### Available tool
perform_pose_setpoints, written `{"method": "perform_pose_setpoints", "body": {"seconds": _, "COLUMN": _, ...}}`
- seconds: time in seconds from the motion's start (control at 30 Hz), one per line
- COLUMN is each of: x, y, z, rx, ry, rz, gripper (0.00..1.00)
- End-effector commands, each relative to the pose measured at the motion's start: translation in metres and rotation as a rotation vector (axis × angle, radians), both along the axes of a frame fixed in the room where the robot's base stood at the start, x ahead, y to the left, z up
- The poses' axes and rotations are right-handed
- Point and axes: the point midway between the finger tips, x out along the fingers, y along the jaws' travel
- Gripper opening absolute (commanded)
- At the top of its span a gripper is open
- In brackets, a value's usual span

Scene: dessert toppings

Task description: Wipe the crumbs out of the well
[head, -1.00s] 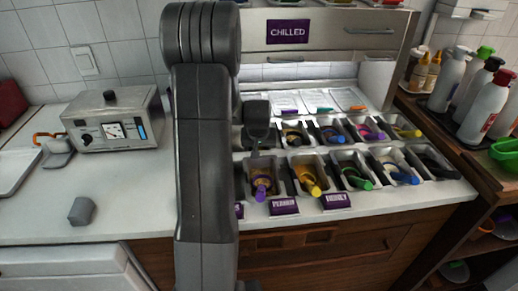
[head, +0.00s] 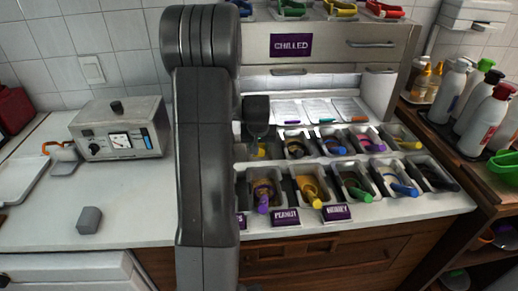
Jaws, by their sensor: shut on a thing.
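My gripper (head: 257,117) hangs over the left end of the back row of wells, mostly hidden behind my own arm. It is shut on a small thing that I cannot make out. Two rows of grey topping wells (head: 330,200) sit in the worktop, several holding toppings and scoops with coloured handles. A yellow-handled scoop (head: 259,151) shows in the well below my gripper. The crumbs are too small to tell, and my arm hides the leftmost wells.
A grey box with a dial (head: 120,130) and a small grey block (head: 89,219) stand on the left worktop, with clear room around the block. The chilled cabinet (head: 335,47) rises behind the wells. Bottles (head: 480,112) stand on the right shelf.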

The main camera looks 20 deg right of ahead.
Motion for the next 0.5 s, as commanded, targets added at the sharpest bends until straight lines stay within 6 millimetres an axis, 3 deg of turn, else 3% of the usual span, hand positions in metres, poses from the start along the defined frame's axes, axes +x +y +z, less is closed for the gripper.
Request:
{"method": "perform_pose_setpoints", "body": {"seconds": 0.03, "x": 0.000, "y": 0.000, "z": 0.011, "rx": 0.000, "ry": -0.001, "rz": 0.000, "gripper": 0.19}}
{"method": "perform_pose_setpoints", "body": {"seconds": 0.5, "x": 0.000, "y": 0.000, "z": 0.067, "rx": 0.000, "ry": -0.001, "rz": 0.000, "gripper": 0.19}}
